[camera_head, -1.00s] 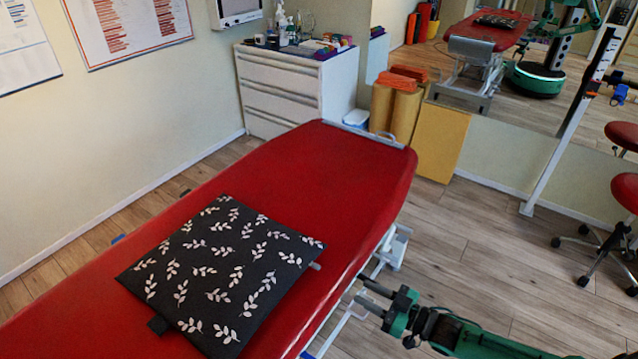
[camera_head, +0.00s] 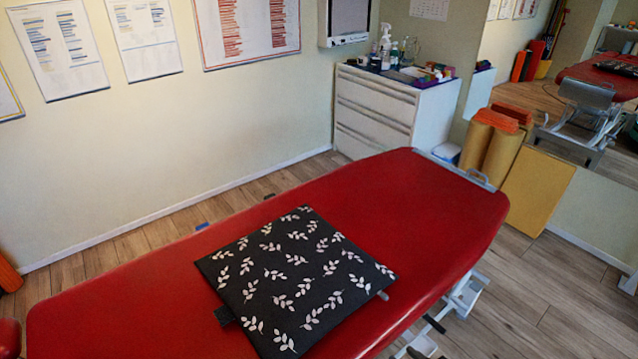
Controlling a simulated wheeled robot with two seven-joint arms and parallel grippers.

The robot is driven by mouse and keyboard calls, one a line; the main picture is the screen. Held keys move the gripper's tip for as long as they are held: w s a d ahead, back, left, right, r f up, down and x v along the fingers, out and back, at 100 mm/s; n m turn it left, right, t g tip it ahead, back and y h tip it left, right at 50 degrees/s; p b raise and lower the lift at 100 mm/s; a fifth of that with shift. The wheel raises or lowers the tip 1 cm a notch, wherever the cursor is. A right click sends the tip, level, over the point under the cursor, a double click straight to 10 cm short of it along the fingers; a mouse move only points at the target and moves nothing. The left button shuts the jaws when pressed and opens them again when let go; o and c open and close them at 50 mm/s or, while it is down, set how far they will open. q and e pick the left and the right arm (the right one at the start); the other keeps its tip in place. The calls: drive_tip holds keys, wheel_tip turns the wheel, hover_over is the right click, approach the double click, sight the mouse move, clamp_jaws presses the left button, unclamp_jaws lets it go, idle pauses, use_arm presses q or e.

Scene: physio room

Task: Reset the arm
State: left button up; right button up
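Neither of my grippers shows clearly in the head view now, and no arm link of mine can be made out for sure. A black cushion with white leaf prints (camera_head: 297,275) lies flat on the red treatment table (camera_head: 130,300). Nothing of mine touches the cushion or the table top in view.
A white drawer cabinet (camera_head: 385,118) with bottles and small items on top stands against the back wall. Yellow rolls (camera_head: 487,150) and a yellow block (camera_head: 536,190) stand right of the table's far end. A mirror fills the upper right. Wood floor is clear at right.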

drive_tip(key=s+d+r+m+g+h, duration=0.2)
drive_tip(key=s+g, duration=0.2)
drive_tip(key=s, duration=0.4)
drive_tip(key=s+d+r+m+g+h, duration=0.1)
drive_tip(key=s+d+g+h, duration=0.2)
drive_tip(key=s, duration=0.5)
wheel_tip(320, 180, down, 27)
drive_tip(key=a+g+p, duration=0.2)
drive_tip(key=p, duration=0.2)
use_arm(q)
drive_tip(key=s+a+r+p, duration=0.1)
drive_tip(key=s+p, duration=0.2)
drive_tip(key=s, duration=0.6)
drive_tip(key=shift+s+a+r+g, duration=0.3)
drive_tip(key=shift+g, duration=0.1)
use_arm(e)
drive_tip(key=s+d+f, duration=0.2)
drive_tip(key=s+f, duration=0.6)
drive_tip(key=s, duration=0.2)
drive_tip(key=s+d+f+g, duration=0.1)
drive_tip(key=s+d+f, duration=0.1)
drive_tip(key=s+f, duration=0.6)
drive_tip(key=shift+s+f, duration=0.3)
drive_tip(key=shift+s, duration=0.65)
